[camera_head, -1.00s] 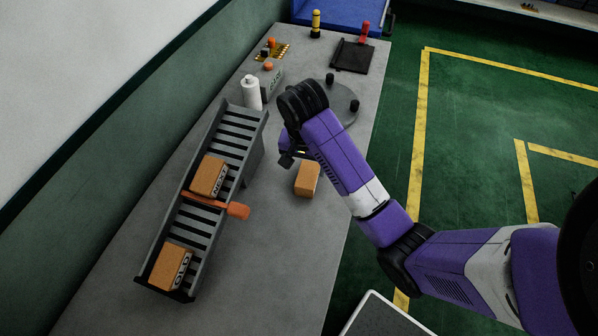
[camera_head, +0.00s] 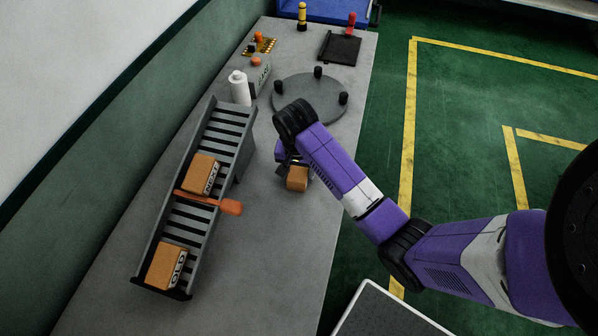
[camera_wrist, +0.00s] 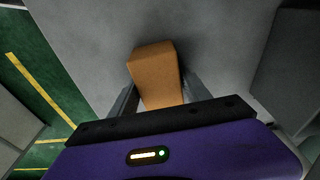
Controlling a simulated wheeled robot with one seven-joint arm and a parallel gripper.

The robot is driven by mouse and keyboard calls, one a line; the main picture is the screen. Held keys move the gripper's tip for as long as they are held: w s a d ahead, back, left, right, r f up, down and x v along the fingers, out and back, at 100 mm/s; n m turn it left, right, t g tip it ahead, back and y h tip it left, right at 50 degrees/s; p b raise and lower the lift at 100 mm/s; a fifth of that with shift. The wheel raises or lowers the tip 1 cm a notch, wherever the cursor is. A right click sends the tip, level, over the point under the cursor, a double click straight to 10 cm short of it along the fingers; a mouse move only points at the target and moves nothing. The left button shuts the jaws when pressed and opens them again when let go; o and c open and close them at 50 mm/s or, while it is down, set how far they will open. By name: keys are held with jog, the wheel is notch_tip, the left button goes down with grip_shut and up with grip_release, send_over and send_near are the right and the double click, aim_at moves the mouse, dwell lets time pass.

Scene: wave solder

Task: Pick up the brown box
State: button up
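A plain brown box (camera_head: 297,179) is on the grey table to the right of the slatted rack, partly hidden by my gripper (camera_head: 295,166). In the wrist view the brown box (camera_wrist: 156,72) lies between the two fingers of my gripper (camera_wrist: 160,85). The fingers are apart, with a narrow gap seeming to show on each side of the box. Its near end is hidden behind the gripper body. Two other brown boxes lie on the rack: one marked NEXT (camera_head: 202,174) and one marked OLD (camera_head: 166,266).
The slatted rack (camera_head: 228,117) with an orange lever (camera_head: 230,207) stands left of my gripper. A white bottle (camera_head: 240,88) and a round grey plate with black posts (camera_head: 300,99) are behind. The table's front part (camera_head: 260,270) is clear.

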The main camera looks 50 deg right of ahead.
grip_shut()
jog(key=shift+r, duration=0.2)
jog(key=shift+r, duration=0.65)
notch_tip(320, 180, up, 10)
jog(key=p, duration=0.3)
notch_tip(320, 180, up, 8)
jog(key=p, duration=0.2)
send_over(299, 168)
jog(key=shift+r, duration=0.2)
